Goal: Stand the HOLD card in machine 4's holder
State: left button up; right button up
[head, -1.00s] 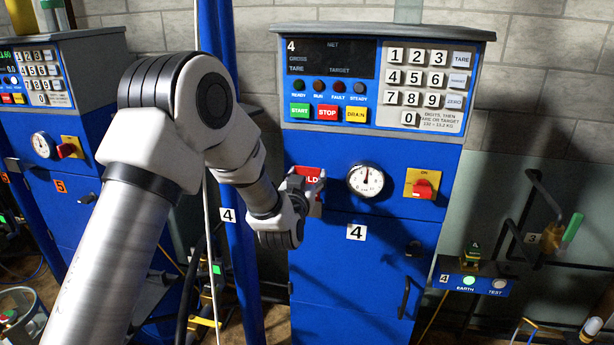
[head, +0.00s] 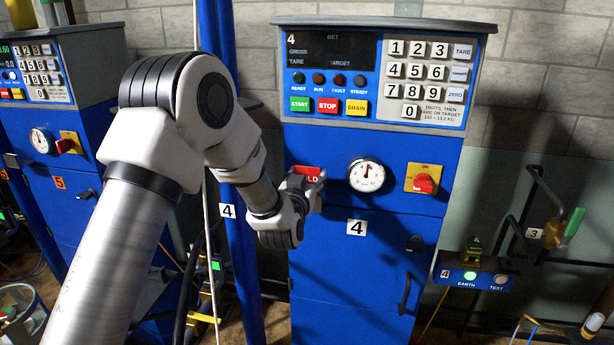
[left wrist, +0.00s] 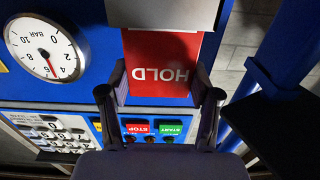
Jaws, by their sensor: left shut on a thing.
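The HOLD card (head: 308,173) is red with white lettering, upright against the blue front of machine 4 (head: 380,170), left of its dial. In the left wrist view the card (left wrist: 162,62) appears upside down. My left gripper (head: 312,187) is shut on the card, with one finger at each side edge; its fingers also show in the left wrist view (left wrist: 160,92). A light grey plate (left wrist: 165,12), which looks like the holder, covers the card's lower end there. How deep the card sits is hidden. My right gripper is out of view.
The pressure dial (head: 366,176) and a red rotary switch (head: 425,183) are right of the card. The keypad panel (head: 430,80) is above. A blue post (head: 233,250) stands close left of machine 4, near my left arm.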

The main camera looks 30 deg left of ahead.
pick_arm(q)
jog(key=shift+f, duration=0.2)
jog(key=o, duration=1.1)
jog(key=shift+c, duration=0.2)
jog(key=v, duration=1.2)
